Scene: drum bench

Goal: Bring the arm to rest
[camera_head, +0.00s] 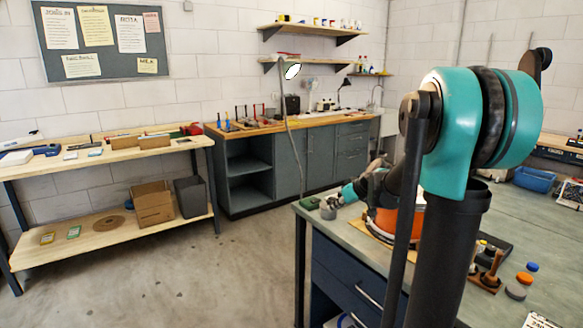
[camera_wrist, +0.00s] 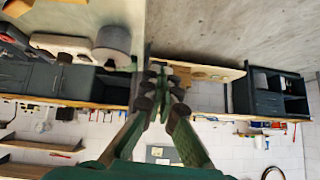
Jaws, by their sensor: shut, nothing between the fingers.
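My gripper (camera_wrist: 167,85) shows in the wrist view with its two green fingers drawn together at their dark tips, holding nothing. The wrist view is upside down. In the head view my teal and black arm rises large in the right foreground. A smaller teal part shows low over the bench's left corner, where my gripper's fingertips are hard to make out. A grey cylinder (camera_wrist: 112,42) stands beside the fingers in the wrist view. An orange round object (camera_head: 402,220) on a wooden board is partly hidden behind my arm.
The green-topped workbench (camera_head: 335,238) has bottles and coloured caps (camera_head: 525,278) at its right. A wooden shelf table (camera_head: 90,165) stands at the left with a cardboard box (camera_head: 152,205) and a grey bin (camera_head: 192,197). A cabinet counter (camera_head: 300,128) lines the back wall. The concrete floor between is clear.

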